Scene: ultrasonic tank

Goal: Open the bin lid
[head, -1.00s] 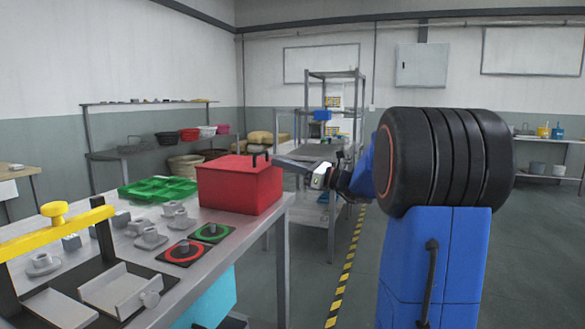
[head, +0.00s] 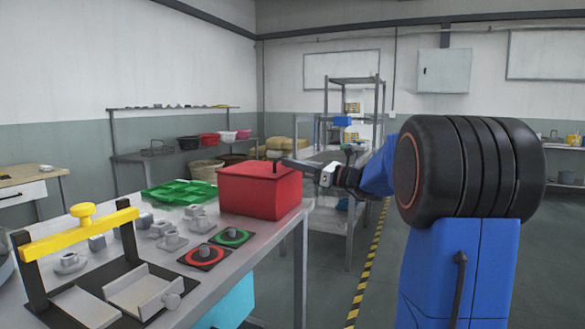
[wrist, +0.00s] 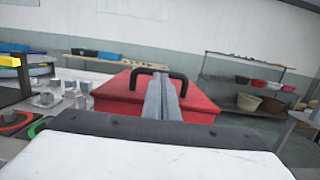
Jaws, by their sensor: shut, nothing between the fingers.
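The red bin (head: 258,192) stands at the right end of the metal workbench, with its lid down. A black handle (wrist: 159,73) arches over the top of the red lid (wrist: 112,92) in the wrist view. My gripper (head: 284,162) reaches in from the right with its fingertips at the handle. In the wrist view the shut fingers (wrist: 162,98) lie over the lid and cross in front of the handle. Nothing is held. Whether the fingers touch the handle cannot be told.
A green tray (head: 180,193) lies left of the bin. Red and green ringed pads (head: 232,237) and several small metal cups (head: 171,240) sit nearer on the bench (head: 262,238). A yellow-handled fixture (head: 84,214) stands at the front left. Shelves (head: 350,90) stand behind.

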